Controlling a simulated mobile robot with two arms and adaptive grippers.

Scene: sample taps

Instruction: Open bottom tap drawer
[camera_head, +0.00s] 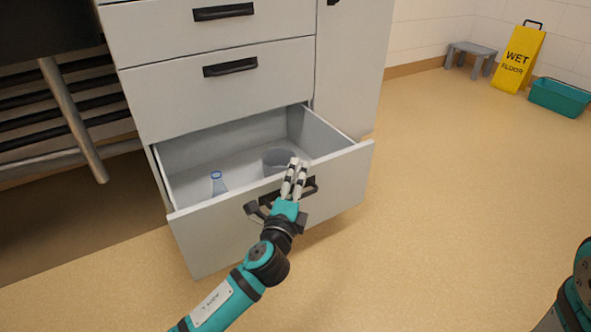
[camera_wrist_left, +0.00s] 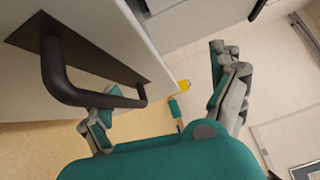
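The bottom drawer (camera_head: 345,180) of the white cabinet stands pulled well out, with its inside visible. Its black bar handle (camera_head: 311,187) is on the front panel, partly hidden by my left gripper (camera_head: 275,187). In the left wrist view the handle (camera_wrist_left: 65,85) is at the left. My left gripper (camera_wrist_left: 170,92) is open there, fingers spread wide. One finger lies at the handle bar, its tip partly behind it; whether they touch is unclear. The other finger stands clear of the handle. My right gripper is not in view; only part of my right arm shows at the right edge.
A small bluish bottle (camera_head: 218,183) and a grey container (camera_head: 279,159) stand in the drawer. Two closed drawers (camera_head: 222,90) are above. A yellow wet-floor sign (camera_head: 519,58), a teal bin (camera_head: 559,97) and a grey stool (camera_head: 471,51) are far right. The floor right of the drawer is clear.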

